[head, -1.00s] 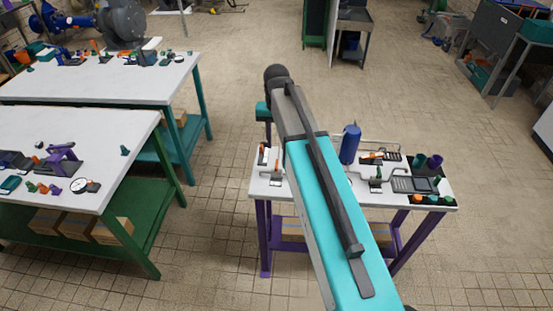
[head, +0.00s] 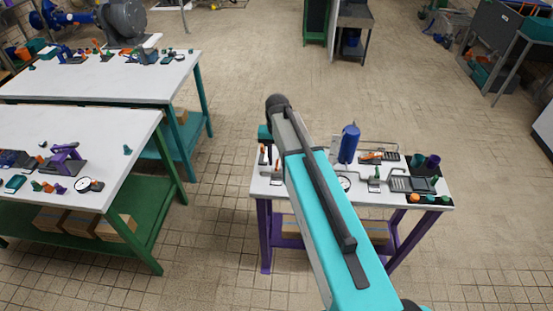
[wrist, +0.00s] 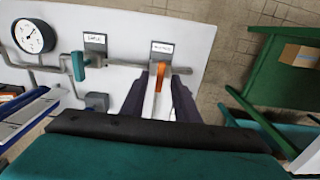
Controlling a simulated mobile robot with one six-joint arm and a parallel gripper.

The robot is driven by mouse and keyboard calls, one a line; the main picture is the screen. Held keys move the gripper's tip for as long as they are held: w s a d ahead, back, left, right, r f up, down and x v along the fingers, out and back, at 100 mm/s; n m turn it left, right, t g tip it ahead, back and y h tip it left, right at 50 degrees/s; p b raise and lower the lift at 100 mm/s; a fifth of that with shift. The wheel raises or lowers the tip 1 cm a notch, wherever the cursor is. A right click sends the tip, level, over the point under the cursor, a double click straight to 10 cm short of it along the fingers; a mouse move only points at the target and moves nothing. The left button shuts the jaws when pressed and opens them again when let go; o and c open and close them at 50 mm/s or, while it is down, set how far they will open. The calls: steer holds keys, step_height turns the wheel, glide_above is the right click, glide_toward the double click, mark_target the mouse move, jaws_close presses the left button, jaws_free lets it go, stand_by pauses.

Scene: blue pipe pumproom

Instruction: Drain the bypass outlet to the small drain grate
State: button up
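In the wrist view my gripper (wrist: 160,92) is open. Its two dark fingers stand on either side of a valve with an orange handle (wrist: 160,72); I cannot tell whether they touch it. The label behind it seems to read bypass. A teal-handled valve (wrist: 79,66) on a grey pipe is to the left. In the head view the small drain grate (head: 393,155) appears to lie at the back right of the purple-legged bench (head: 300,187), with a larger grate (head: 402,184) in front. My arm hides my gripper there.
A round gauge (wrist: 33,36) is beside the teal valve. A blue cylinder (head: 349,143) stands upright mid-bench. A black tray with coloured parts (head: 428,198) is at the bench's right end. Two cluttered white tables (head: 90,125) stand left, with open floor between.

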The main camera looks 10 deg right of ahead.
steer(key=shift+f, duration=0.3)
jaws_close()
steer(key=shift+a, duration=0.1)
